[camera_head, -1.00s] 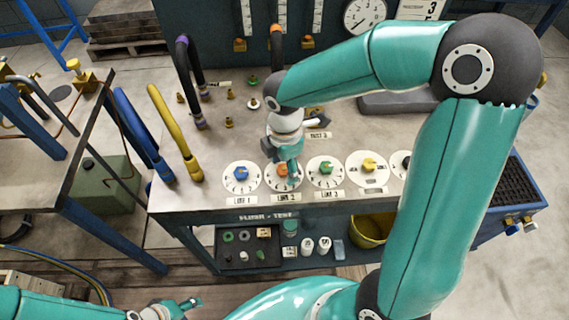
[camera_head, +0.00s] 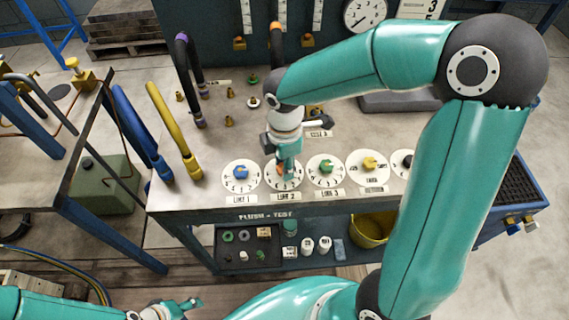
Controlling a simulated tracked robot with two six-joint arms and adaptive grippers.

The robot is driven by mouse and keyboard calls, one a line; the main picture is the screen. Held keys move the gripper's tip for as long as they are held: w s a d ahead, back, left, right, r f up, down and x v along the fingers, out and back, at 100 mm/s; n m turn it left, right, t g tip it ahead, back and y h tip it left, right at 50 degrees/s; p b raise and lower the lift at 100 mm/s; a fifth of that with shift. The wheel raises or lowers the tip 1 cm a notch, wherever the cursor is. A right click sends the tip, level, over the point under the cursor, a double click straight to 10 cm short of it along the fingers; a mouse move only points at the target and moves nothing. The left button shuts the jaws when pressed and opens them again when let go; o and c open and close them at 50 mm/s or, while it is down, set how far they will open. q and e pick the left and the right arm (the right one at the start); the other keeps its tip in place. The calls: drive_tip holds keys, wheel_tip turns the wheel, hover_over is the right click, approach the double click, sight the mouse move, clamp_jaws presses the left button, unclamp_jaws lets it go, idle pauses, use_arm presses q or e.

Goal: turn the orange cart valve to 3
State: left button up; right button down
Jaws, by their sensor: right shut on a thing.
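The orange valve (camera_head: 281,169) sits on a round white numbered dial (camera_head: 286,184) marked LINE 2 on the cart top (camera_head: 215,150). My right gripper (camera_head: 284,165) reaches down over it from above and is shut on the valve's knob. The gripper hides most of the knob, so I cannot read where it points. My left gripper (camera_head: 187,306) is low at the bottom left, far from the cart dials; its finger state is too small to tell.
Beside it are a blue valve (camera_head: 241,173), a green valve (camera_head: 326,167), a yellow valve (camera_head: 370,162) and a black one (camera_head: 406,161). A yellow hose (camera_head: 172,130) and a blue hose (camera_head: 140,130) rise at the cart's left. Small brass fittings stand behind.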

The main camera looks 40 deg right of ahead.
drive_tip(key=m+b, duration=0.1)
drive_tip(key=m, duration=0.3)
drive_tip(key=shift+b, duration=0.3)
drive_tip(key=m+b, duration=0.1)
drive_tip(key=m, duration=0.3)
drive_tip(key=m+b, duration=0.1)
drive_tip(key=m, duration=0.3)
drive_tip(key=shift+a+b, duration=0.1)
drive_tip(key=shift+b, duration=0.3)
drive_tip(key=shift+m+b, duration=0.45)
drive_tip(key=shift+m, duration=1.55)
drive_tip(key=shift+r, duration=0.1)
drive_tip(key=c, duration=0.8)
unclamp_jaws()
